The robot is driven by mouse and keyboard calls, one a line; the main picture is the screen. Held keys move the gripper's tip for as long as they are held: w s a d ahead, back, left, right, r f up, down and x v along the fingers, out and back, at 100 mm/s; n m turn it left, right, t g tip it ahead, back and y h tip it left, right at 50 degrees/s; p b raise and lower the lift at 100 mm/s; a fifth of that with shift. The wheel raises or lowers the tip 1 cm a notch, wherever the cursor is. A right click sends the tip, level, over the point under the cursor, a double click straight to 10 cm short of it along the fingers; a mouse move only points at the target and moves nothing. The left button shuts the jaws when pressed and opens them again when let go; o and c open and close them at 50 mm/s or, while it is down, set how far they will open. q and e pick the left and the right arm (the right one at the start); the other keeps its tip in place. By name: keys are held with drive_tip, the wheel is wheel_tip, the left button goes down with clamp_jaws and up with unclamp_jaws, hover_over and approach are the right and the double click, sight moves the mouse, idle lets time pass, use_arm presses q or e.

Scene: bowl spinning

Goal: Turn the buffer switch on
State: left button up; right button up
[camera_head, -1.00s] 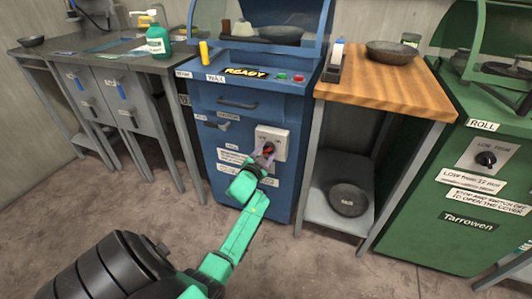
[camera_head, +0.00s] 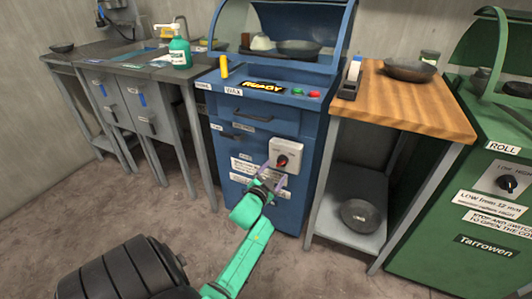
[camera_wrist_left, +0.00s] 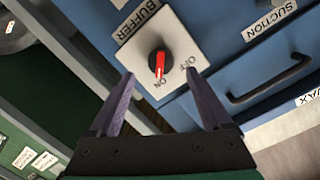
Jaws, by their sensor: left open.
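The buffer switch is a dark knob with a red pointer (camera_head: 281,160) on a light grey plate (camera_head: 291,146) on the front of the blue machine. In the left wrist view the knob (camera_wrist_left: 159,65) shows its red bar with the lower end at the ON mark; OFF is to the right. A BUFFER label (camera_wrist_left: 138,20) is beside the plate. My left gripper (camera_head: 273,174) is open, its purple fingers just in front of and below the knob. In the left wrist view the fingers (camera_wrist_left: 158,85) are spread either side, apart from the knob. My right gripper is not in view.
A sink counter (camera_head: 130,68) is at left.

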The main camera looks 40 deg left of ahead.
use_arm(q)
drive_tip(key=p+v, duration=0.1)
drive_tip(key=v, duration=0.8)
drive_tip(key=shift+s, duration=0.25)
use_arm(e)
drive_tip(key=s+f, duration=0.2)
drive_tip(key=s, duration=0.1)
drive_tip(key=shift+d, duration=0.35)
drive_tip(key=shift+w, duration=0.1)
